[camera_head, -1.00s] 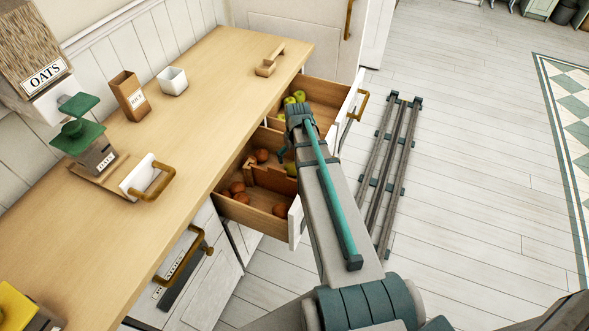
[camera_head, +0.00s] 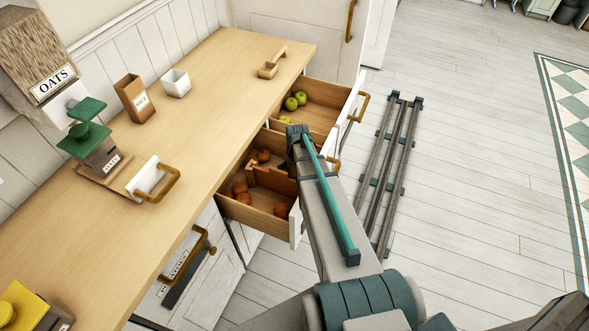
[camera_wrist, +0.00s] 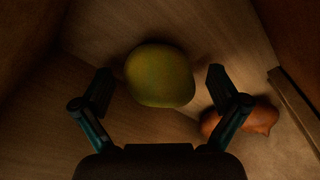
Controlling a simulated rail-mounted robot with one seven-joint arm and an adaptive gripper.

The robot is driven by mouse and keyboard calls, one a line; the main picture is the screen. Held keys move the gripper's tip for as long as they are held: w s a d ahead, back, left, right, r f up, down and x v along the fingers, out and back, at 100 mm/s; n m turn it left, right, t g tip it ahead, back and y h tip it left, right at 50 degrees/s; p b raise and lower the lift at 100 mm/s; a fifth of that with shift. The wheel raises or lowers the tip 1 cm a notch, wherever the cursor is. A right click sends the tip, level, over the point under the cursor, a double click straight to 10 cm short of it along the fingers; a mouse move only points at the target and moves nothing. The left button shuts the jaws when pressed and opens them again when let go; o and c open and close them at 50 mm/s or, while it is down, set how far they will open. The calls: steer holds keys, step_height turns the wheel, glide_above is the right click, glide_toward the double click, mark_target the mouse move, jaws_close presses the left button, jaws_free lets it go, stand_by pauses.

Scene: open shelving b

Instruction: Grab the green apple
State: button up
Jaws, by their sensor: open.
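A green, yellowish apple (camera_wrist: 160,76) lies on a wooden drawer floor in the wrist view, close to a corner. My gripper (camera_wrist: 160,88) is open, with one finger to each side of the apple's lower part; I cannot tell whether they touch it. In the head view, my arm hides this apple and the fingers over the nearer open drawer (camera_head: 262,221). Other green apples (camera_head: 296,101) lie in the farther open drawer (camera_head: 325,92).
A brown, onion-like item (camera_wrist: 243,118) lies beside the right finger. Several reddish-brown round items (camera_head: 241,190) share the nearer drawer, which has a wooden divider. Drawer walls are close around my gripper. The counter (camera_head: 215,90) stands above on the left.

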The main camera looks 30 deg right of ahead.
steer(key=shift+f, duration=0.1)
steer(key=c, duration=1.3)
steer(key=shift+r, duration=0.2)
